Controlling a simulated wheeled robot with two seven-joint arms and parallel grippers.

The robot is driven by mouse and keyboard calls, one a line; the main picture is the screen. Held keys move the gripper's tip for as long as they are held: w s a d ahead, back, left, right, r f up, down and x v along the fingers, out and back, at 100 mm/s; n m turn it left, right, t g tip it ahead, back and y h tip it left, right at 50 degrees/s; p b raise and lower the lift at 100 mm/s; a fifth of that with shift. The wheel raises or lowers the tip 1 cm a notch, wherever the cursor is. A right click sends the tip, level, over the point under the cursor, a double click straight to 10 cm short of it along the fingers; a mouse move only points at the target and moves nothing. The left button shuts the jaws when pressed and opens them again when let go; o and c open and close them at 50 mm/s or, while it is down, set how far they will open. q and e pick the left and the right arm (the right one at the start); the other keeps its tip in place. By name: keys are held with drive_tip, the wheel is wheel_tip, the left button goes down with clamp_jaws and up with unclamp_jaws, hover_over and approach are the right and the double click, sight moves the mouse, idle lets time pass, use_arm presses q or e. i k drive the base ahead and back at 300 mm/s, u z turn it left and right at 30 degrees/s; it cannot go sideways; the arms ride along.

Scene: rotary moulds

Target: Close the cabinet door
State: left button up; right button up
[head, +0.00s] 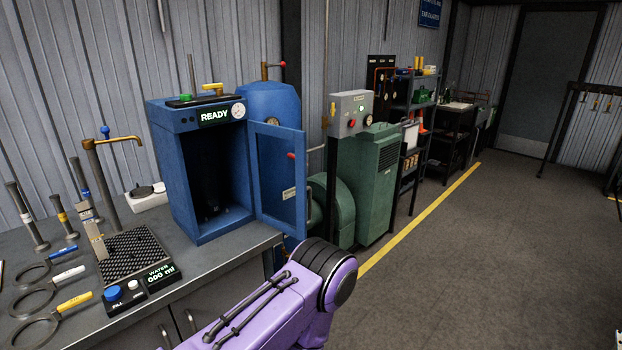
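The blue cabinet (181,185) stands on the grey workbench, with a lit "READY" sign and a round gauge on its upper front. Its blue door (276,185) stands open, swung out to the right from the right side of the opening. The door carries a small red piece (291,156) and a pale label. The inside of the cabinet is dark, with a dim dark shape that I cannot make out. A purple link of my arm crosses the bottom middle, in front of the bench and below the door. Neither of my grippers shows.
The workbench (225,262) holds a brass tap (118,142), a black grate, a water display (161,276) and several ring-shaped tools left of the cabinet. A green machine (376,190) stands right of the door. The floor (480,270) at right is clear.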

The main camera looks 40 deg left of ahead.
sight(299, 232)
drive_tip(key=i, duration=3.05)
drive_tip(key=u, duration=3.9)
drive_tip(key=i, duration=1.05)
drive_tip(key=u, duration=0.05)
drive_tip(key=k, duration=1)
drive_tip(key=u, duration=2.5)
